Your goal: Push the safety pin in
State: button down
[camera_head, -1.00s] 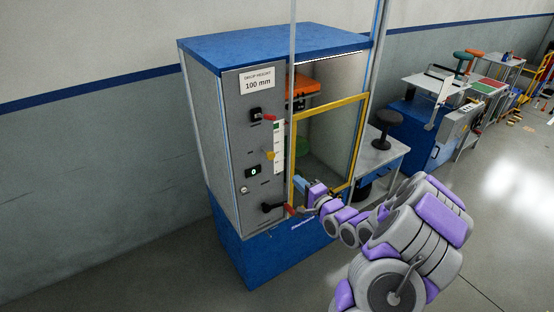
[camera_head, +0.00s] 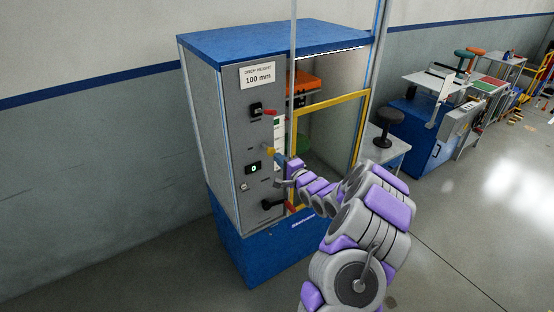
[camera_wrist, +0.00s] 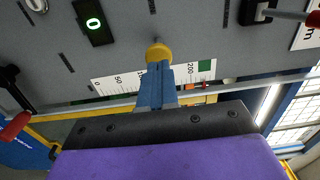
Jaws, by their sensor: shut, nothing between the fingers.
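The safety pin appears to be the yellow round knob (camera_head: 270,151) on the grey front panel of the test machine (camera_head: 232,100). In the wrist view the yellow knob (camera_wrist: 158,50) sticks out from the panel beside the white height scale (camera_wrist: 122,84). My gripper (camera_head: 280,160) is at the panel, just right of and below the knob. In the wrist view its blue fingers (camera_wrist: 157,66) are together and empty, with their tips right at the knob. They overlap its lower edge; I cannot tell whether they touch it.
A red-tipped lever (camera_head: 268,112) is above the knob, and a lit counter showing 0 (camera_head: 253,168) is below left. Another red-ended handle (camera_head: 275,205) sits lower on the panel. A yellow-framed door (camera_head: 330,102) is to the right.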

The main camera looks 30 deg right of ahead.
aim_at(272, 151)
jog(key=shift+w+f, duration=0.1)
jog(key=shift+w, duration=0.9)
jog(key=w+p, duration=0.2)
jog(key=w, duration=0.1)
jog(key=shift+w+a, duration=0.15)
jog(key=shift+w, duration=0.2)
jog(key=shift+a+r, duration=0.1)
jog(key=shift+r, duration=0.2)
jog(key=shift+a, duration=0.1)
